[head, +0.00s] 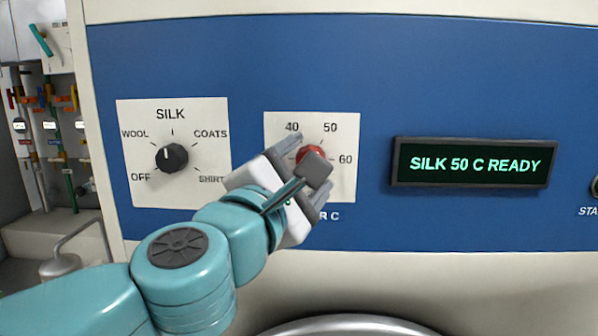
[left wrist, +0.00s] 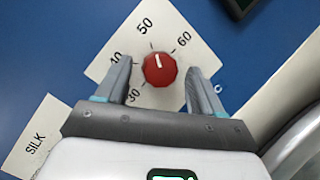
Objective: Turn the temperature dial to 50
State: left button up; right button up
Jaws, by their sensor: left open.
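The red temperature dial (left wrist: 159,70) sits on a white scale plate (left wrist: 180,37) marked 30, 40, 50 and 60. Its white pointer line points toward the 50 mark. In the head view the dial (head: 309,150) is partly hidden by my left gripper (head: 309,167). My left gripper (left wrist: 159,75) is open, with one finger on each side of the dial and visible gaps between fingers and dial in the left wrist view. The display (head: 474,164) reads "SILK 50 C READY". My right gripper is in neither view.
A black program dial (head: 172,157) on its own plate, pointing near SILK, is left of the temperature dial. A button (head: 595,187) is cut off at the right edge. A round metal rim (head: 345,324) shows below the blue panel (head: 250,65). Pipes and valves stand far left.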

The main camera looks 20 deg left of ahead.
pick_arm(q)
jog(key=s+a+f+b, duration=0.1)
jog(key=s+f+b, duration=0.1)
jog(key=s, duration=1.4)
jog(key=shift+a+f, duration=0.15)
jog(key=shift+a, duration=0.15)
jog(key=shift+s, duration=0.1)
